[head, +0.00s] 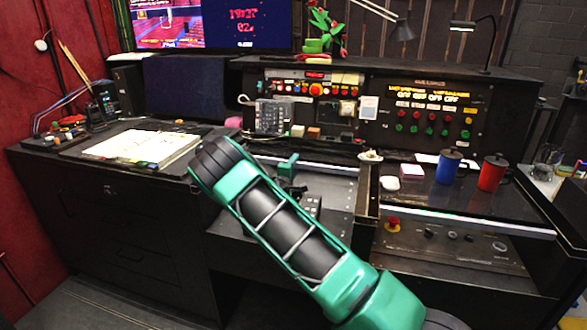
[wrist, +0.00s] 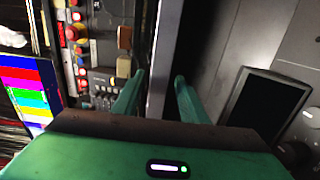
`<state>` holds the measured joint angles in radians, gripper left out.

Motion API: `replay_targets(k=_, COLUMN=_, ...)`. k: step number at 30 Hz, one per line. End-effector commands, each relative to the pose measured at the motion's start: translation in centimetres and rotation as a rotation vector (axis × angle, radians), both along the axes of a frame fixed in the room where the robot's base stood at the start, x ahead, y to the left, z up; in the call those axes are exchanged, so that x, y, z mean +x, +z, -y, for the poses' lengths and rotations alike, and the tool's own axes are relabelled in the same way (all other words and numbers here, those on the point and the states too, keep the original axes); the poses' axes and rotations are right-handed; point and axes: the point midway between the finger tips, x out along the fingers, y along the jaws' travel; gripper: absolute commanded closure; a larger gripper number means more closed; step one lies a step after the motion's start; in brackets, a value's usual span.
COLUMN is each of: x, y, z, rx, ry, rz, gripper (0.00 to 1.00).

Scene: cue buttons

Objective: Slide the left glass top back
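In the head view, a pale metal-edged bar (head: 330,169) crosses the back of the left desk bay, probably the front edge of the left glass top; the pane itself is hard to make out. Below it lies a grey panel with controls (head: 312,203). My green gripper (head: 287,166) is at this bar, partly hidden behind my arm. In the wrist view, my gripper (wrist: 160,76) has its two fingers apart, with a grey bar (wrist: 156,50) running between them. I cannot tell whether either finger touches it.
On the right desk top stand a blue mug (head: 448,166), a red mug (head: 491,172) and a small white block (head: 412,172). A post (head: 367,195) divides the bays. An open book (head: 143,146) lies left. A button console (head: 430,115) stands behind.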

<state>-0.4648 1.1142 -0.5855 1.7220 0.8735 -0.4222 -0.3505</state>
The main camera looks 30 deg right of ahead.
Motion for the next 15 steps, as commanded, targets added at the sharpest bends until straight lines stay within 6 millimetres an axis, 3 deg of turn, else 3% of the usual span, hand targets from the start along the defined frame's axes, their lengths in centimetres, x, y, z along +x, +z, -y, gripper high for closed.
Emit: replay_targets(k=15, x=-6.2, y=-0.2, z=-5.9, rx=0.001, ry=0.001, rz=-0.005, gripper=0.61)
